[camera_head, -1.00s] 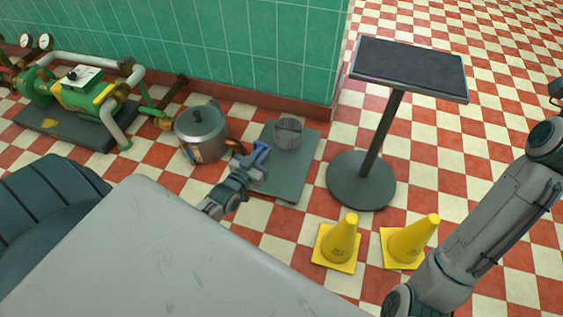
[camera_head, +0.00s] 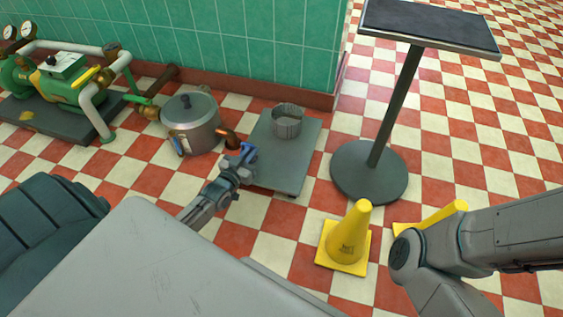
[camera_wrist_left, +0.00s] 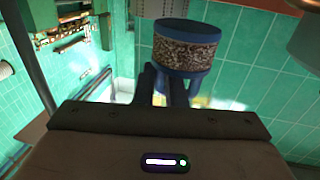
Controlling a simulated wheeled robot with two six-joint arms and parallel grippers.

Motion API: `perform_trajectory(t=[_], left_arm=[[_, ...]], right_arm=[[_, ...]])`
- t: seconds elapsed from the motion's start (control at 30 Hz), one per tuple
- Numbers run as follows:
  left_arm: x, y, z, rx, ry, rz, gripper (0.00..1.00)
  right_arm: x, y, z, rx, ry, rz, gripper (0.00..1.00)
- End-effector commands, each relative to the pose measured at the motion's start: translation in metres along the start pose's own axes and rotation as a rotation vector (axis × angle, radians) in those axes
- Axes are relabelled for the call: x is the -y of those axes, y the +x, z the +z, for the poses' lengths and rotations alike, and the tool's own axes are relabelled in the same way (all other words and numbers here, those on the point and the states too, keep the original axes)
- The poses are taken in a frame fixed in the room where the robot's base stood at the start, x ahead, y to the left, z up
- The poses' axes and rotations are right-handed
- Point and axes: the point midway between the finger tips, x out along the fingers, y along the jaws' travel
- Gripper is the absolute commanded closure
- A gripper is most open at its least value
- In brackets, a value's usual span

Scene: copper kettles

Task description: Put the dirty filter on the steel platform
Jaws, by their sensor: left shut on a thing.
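My left gripper (camera_head: 243,157) is shut on the filter. In the left wrist view the filter (camera_wrist_left: 187,48) is a short cylinder with blue rims and a dirty, speckled brown-grey band. In the head view only a small blue part shows at the jaws. A low grey platform, which looks like the steel one (camera_head: 290,168), lies on the floor by the wall. My left gripper is at its near left edge; I cannot tell how high above it. My right gripper is out of view; only its arm shows at the lower right.
A grey basket (camera_head: 287,127) stands on the far part of the platform; the near part is bare. A steel kettle (camera_head: 192,126) with a copper spout stands to its left. A dark-topped pedestal (camera_head: 371,172) and yellow cones (camera_head: 346,242) are to the right. A green pump (camera_head: 62,82) is far left.

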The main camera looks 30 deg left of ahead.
Motion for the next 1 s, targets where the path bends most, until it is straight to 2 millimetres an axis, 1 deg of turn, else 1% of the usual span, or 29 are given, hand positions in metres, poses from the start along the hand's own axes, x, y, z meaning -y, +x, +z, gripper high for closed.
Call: perform_trajectory(t=[0.03, 0.2, 0.3, 0.4, 0.57, 0.67, 0.8, 0.9, 1.0], left_arm=[[-0.014, 0.007, 0.006, -0.005, -0.007, 0.0, 1.0], [-0.054, 0.027, 0.01, -0.004, -0.005, 0.0, 1.0], [-0.073, 0.037, 0.011, -0.003, -0.004, 0.0, 1.0], [-0.086, 0.043, 0.011, -0.002, -0.003, 0.0, 1.0], [-0.092, 0.046, 0.012, 0.0, 0.001, 0.0, 1.0], [-0.092, 0.046, 0.02, 0.0, 0.002, 0.0, 1.0], [-0.091, 0.046, 0.038, 0.0, 0.002, 0.0, 1.0], [-0.091, 0.046, 0.047, 0.0, 0.002, 0.0, 1.0], [-0.091, 0.046, 0.047, 0.0, 0.002, 0.0, 1.0]], right_arm=[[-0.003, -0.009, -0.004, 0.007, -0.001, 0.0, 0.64], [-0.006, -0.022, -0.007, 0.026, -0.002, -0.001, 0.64], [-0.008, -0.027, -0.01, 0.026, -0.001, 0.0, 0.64], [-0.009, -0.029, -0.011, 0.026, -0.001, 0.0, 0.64], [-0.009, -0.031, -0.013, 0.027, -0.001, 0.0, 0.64], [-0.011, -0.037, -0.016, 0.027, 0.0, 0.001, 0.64], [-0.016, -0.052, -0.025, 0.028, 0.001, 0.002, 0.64], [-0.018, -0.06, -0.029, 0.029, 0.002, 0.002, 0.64], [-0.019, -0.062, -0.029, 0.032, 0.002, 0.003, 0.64]])
